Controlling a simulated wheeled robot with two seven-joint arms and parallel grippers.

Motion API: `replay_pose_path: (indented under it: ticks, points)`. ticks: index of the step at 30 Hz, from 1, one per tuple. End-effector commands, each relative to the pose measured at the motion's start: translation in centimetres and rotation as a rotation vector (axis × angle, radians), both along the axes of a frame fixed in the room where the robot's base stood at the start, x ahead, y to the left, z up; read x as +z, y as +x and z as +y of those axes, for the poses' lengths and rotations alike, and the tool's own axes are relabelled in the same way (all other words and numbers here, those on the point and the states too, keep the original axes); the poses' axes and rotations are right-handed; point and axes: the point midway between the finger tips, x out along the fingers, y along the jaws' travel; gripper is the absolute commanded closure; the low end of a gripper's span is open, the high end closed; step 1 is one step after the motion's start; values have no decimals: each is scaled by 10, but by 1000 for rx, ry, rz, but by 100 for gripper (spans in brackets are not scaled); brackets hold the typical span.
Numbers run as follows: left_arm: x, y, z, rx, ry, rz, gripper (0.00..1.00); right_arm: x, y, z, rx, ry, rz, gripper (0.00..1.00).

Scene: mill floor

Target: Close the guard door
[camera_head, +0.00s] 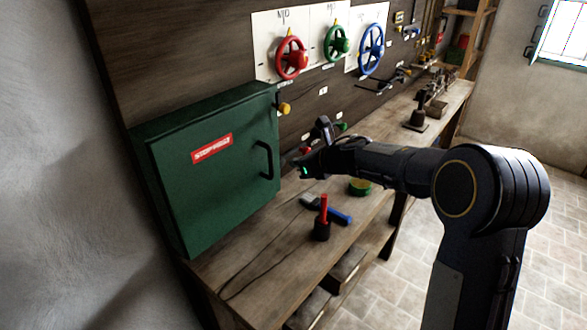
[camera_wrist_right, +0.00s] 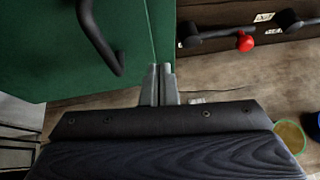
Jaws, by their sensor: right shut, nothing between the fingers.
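The guard door (camera_head: 215,185) is the green front panel of a green box on the bench at the left, with a red and white label and a black bar handle (camera_head: 264,160). In the head view it looks flush or nearly flush with the box; I cannot tell if a small gap is left. In the right wrist view the door (camera_wrist_right: 60,50) and handle (camera_wrist_right: 98,38) fill the left, with a thin seam at the door's edge. My right gripper (camera_head: 304,173) is shut and empty, right of the handle; its fingertips (camera_wrist_right: 160,68) appear beside that seam. My left gripper is not in view.
A yellow knob (camera_head: 285,108) is on the wall by the box. A red-handled tool (camera_head: 322,220), a blue-handled brush (camera_head: 328,210) and a green-yellow round tin (camera_head: 359,187) stand or lie on the bench (camera_head: 255,262). Red, green and blue handwheels (camera_head: 371,48) hang above.

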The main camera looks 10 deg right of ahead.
Motion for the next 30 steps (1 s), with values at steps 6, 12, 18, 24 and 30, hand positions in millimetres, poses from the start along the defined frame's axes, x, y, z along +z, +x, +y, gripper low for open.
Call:
replay_pose_path:
  ticks: [6, 12, 18, 24, 30]
  points:
    - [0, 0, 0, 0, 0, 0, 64, 16, -24, -17, 2, 0, 1, 100]
    - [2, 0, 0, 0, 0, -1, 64, 32, -47, -35, 1, 1, 2, 100]
    - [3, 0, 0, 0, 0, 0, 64, 42, -59, -45, -14, 17, 3, 100]
    - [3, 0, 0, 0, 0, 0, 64, 85, -75, -80, -363, 408, 12, 100]
    - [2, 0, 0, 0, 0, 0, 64, 104, -145, -146, -997, 1215, 155, 100]
